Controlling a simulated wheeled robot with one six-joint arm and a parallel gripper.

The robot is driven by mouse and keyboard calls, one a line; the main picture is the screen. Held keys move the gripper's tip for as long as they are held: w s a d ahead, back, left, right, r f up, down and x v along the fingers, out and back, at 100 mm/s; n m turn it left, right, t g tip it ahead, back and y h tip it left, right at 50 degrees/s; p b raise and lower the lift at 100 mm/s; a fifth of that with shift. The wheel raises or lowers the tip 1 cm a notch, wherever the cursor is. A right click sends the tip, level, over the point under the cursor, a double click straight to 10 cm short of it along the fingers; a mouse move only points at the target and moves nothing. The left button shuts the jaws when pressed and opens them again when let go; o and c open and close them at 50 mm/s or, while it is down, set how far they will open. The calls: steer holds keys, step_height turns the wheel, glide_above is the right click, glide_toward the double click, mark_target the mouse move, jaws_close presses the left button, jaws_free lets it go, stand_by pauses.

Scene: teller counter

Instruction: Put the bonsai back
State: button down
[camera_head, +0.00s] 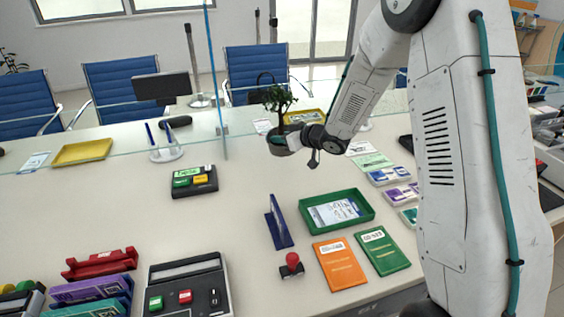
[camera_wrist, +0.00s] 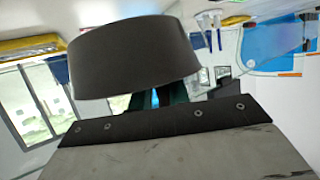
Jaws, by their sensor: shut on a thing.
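The bonsai (camera_head: 277,98) is a small green tree in a dark grey pot (camera_head: 280,146), in the middle of the head view. My gripper (camera_head: 291,139) reaches it from the right and is shut on the pot. The pot is above the counter, close to the glass screen. In the wrist view the dark pot (camera_wrist: 135,55) fills the upper middle, and the view is tilted. The pot hides most of my fingertips there, and the tree's leaves do not show in that view.
A glass screen (camera_head: 215,80) runs along the counter (camera_head: 120,215). A green tray (camera_head: 370,211), blue stand (camera_head: 278,222), red-handled stamp (camera_head: 292,265) and folders (camera_head: 339,265) lie in front. A button box (camera_head: 194,181) sits to the left. Bare counter lies below the pot.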

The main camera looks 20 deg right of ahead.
step_height(320, 180, down, 5)
steer(key=shift+d+f, duration=0.15)
steer(key=shift+f, duration=2)
steer(key=shift+f, duration=0.1)
steer(key=c, duration=1.3)
jaws_free()
steer(key=shift+c, duration=0.2)
